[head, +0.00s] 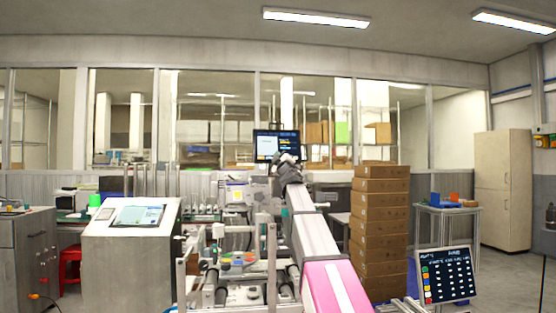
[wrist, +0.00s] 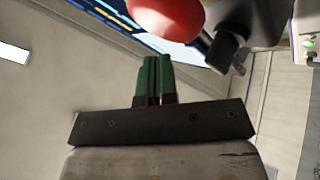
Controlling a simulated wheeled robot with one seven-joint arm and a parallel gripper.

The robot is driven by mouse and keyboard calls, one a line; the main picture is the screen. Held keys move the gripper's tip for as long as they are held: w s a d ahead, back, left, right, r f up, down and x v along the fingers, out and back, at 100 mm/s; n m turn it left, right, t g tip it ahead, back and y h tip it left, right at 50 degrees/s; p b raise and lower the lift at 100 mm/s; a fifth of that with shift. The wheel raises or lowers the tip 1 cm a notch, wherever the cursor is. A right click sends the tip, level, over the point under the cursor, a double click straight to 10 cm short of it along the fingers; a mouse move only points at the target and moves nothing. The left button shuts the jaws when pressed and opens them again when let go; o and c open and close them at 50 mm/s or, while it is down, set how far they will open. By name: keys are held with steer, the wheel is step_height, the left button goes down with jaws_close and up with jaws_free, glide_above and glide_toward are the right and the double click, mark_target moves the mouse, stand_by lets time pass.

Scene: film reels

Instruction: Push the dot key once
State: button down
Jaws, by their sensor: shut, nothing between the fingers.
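No dot key can be made out in either view. A dark monitor (head: 277,146) with a pale panel at its left and small yellow text stands beyond the end of my arm in the head view. My gripper (wrist: 157,62) shows two green fingers pressed together, holding nothing. In the wrist view a lit screen (wrist: 188,47) with blue parts lies just beyond the fingertips. A red rounded knob (wrist: 166,16) covers part of that screen, close above the fingertips. In the head view my wrist hides the monitor's lower right part, and the fingertips cannot be made out.
A dark bracket (wrist: 235,45) sits right of the red knob. A grey console with a tilted screen (head: 138,215) stands at the left. Stacked cardboard boxes (head: 379,215) stand right of my arm. Another screen (head: 446,274) is at the lower right. Machine rollers lie left of my arm.

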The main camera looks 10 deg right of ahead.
steer(key=shift+w, duration=0.15)
steer(key=shift+w, duration=0.25)
steer(key=shift+w+f, duration=0.15)
steer(key=shift+w, duration=0.2)
stand_by(0.8)
steer(key=shift+s, duration=0.15)
stand_by(0.4)
steer(key=shift+s+r, duration=0.2)
steer(key=shift+s, duration=0.4)
steer(key=shift+s+r, duration=0.25)
steer(key=shift+s, duration=1)
steer(key=shift+s+r, duration=0.25)
steer(key=shift+s, duration=0.95)
steer(key=shift+s, duration=0.1)
